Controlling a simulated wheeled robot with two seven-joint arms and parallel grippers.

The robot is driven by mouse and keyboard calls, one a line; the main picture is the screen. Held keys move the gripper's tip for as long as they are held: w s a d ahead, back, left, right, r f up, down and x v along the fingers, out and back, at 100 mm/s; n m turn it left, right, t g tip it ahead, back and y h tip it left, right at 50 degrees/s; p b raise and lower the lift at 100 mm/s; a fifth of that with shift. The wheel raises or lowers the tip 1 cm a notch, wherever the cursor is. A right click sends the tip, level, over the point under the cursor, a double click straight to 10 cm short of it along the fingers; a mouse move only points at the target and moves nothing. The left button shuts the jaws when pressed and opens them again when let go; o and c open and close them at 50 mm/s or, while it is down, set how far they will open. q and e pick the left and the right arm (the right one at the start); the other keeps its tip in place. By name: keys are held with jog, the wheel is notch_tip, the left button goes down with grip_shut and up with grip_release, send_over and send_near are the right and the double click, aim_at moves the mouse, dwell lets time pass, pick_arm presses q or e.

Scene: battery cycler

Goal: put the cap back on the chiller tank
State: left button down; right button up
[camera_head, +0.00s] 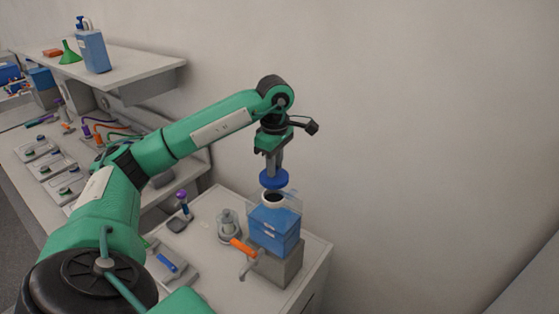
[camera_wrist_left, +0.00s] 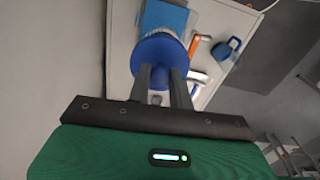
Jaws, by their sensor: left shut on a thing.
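The blue round cap (camera_head: 273,179) is held between the fingers of my left gripper (camera_head: 273,162), which points straight down and is shut on it. The chiller tank (camera_head: 273,226) is a clear box with blue liquid on a grey base, and its white-rimmed round opening (camera_head: 273,198) faces up. The cap is just above this opening with a small gap. In the left wrist view the cap (camera_wrist_left: 160,55) sits at the fingertips (camera_wrist_left: 162,78) and hides part of the tank (camera_wrist_left: 166,17). My right gripper is not in view.
An orange-handled valve (camera_head: 242,247) sticks out from the tank's front left. A purple-topped item (camera_head: 182,202) is further left. The wall is close behind; a shelf (camera_head: 140,80) is at the upper left.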

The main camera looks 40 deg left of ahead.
pick_arm(q)
jog(key=shift+s+f+b, duration=0.3)
jog(key=shift+s+f, duration=0.05)
jog(key=shift+w+f+b, duration=0.15)
jog(key=shift+f+b, duration=0.25)
jog(key=shift+f, duration=0.4)
jog(key=shift+w+f+b, duration=0.15)
jog(key=shift+f+b, duration=0.2)
jog(key=shift+f, duration=0.4)
jog(key=shift+s+f+b, duration=0.15)
jog(key=shift+f+b, duration=0.55)
jog(key=shift+f, duration=0.3)
jog(key=shift+r, duration=0.1)
jog(key=shift+f+b, duration=0.3)
jog(key=shift+b, duration=0.35)
jog(key=c, duration=0.7)
grip_release()
